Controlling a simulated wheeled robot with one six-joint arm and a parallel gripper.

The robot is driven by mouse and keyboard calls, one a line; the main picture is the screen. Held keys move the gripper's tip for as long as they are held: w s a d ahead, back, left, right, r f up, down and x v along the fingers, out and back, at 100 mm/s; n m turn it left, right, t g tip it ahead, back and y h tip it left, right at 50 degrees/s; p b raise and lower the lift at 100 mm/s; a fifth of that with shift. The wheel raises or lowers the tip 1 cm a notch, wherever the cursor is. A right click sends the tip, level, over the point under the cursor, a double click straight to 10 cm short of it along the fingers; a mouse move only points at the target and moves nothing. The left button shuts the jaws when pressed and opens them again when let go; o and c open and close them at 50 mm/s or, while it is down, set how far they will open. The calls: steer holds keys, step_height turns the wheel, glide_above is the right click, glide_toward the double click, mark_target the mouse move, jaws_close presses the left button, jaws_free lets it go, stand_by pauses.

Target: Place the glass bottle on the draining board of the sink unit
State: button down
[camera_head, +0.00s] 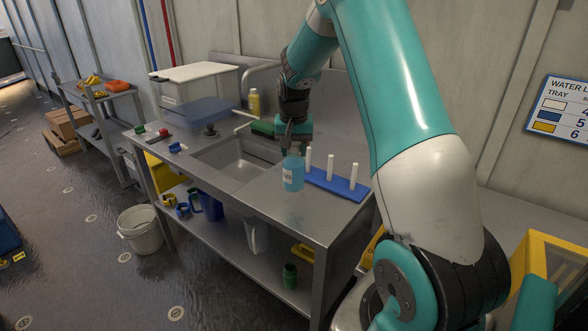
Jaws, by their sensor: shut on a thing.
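My gripper (292,149) is shut on the top of a light-blue glass bottle (293,174) with a pale label. The bottle is upright. It shows over the draining board (300,213), the flat steel part of the sink unit (215,217) to the right of the basin (234,162). I cannot tell whether its base touches the board. The fingertips are small and partly hidden by the wrist and bottle neck.
A blue rack (335,186) with three white pegs stands just right of the bottle. A yellow bottle (254,101) and a green block (264,128) are behind the basin. The board's front part is clear. A white bucket (142,230) stands on the floor.

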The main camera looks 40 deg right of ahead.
mark_target(294, 171)
steer(key=shift+f+p, duration=0.6)
steer(key=shift+f, duration=3.05)
steer(key=c, duration=0.6)
jaws_free()
